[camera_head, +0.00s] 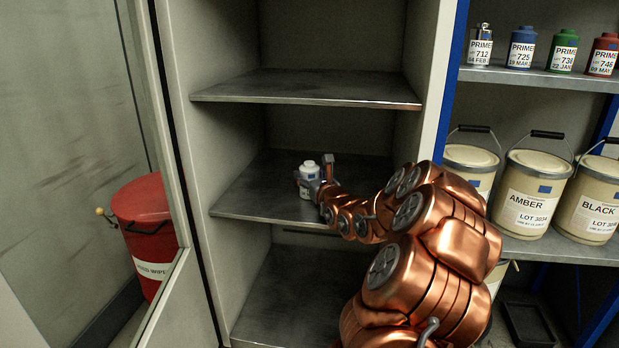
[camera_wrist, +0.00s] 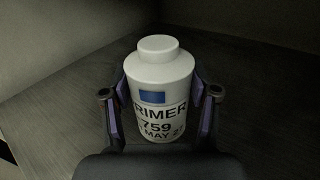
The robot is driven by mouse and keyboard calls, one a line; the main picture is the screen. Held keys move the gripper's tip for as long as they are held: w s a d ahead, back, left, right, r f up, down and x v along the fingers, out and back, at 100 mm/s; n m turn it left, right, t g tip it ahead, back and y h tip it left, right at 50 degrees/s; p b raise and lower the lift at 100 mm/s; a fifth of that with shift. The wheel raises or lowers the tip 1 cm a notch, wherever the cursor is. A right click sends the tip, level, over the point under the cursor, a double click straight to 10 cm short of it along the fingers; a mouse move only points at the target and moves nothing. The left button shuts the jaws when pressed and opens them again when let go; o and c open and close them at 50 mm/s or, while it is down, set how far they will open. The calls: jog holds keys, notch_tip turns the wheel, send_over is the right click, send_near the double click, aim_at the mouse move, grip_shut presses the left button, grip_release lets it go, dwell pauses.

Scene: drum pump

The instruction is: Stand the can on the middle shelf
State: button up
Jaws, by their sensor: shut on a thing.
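A white can (camera_head: 309,174) with a cap and a primer label is upright at the middle shelf (camera_head: 255,195) of the open cabinet. My gripper (camera_head: 315,181) is shut on the can. In the wrist view the can (camera_wrist: 160,88) stands between the two fingers (camera_wrist: 160,110), one pressed to each side. Its label shows a blue square and the number 759. The can's base is partly hidden by the gripper, and I cannot tell whether it touches the shelf.
The upper shelf (camera_head: 310,88) is above the can and the lower shelf (camera_head: 285,300) is below; both look empty. A cabinet door (camera_head: 160,200) stands open at left, with a red bin (camera_head: 147,215) behind it. At right, a rack holds small cans (camera_head: 521,48) and large pails (camera_head: 530,195).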

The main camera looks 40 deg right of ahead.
jog(key=o, duration=1.4)
jog(key=shift+f, duration=0.1)
jog(key=shift+s, duration=0.15)
jog(key=shift+p+v, duration=0.8)
jog(key=shift+v, duration=5.1)
